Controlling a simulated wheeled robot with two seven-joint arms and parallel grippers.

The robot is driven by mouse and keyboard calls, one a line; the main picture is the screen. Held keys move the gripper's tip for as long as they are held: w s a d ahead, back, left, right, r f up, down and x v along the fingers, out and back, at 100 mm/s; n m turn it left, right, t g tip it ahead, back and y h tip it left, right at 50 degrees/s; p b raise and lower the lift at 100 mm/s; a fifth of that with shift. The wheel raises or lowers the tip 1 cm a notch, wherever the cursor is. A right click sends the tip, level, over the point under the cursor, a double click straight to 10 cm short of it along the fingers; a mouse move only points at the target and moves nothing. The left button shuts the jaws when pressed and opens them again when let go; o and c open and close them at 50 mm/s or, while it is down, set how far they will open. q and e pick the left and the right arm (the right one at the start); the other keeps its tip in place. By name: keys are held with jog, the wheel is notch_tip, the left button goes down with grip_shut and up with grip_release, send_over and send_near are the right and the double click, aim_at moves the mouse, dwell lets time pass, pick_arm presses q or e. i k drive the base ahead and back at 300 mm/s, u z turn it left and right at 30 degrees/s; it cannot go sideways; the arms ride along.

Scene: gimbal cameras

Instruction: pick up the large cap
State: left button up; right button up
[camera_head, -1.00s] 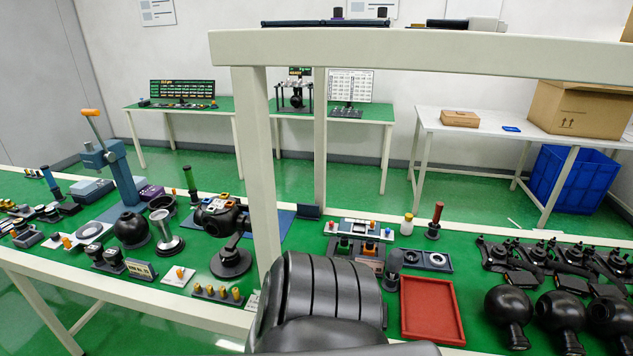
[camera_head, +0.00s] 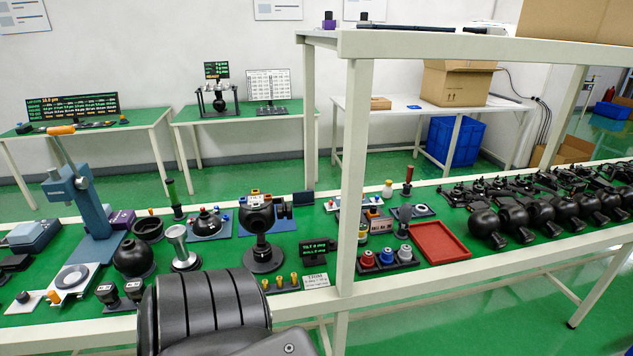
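I cannot tell for certain which part is the large cap. Several round parts stand on the green bench top: a black ball-shaped housing (camera_head: 133,258), a silver flared cup (camera_head: 183,247), a dark ring-shaped part (camera_head: 148,229) and a black ball on a round stand (camera_head: 259,220). Neither of my grippers is in view. A black ribbed part of my own body fills the bottom, left of centre, and hides the bench edge there.
A white shelf post (camera_head: 352,180) rises from the bench front. An empty red tray (camera_head: 440,243) lies right of it. A row of black ball-ended units (camera_head: 512,219) crowds the right. A blue press (camera_head: 88,205) stands left.

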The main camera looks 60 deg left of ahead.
aim_at(334, 244)
jog(key=u, duration=1.05)
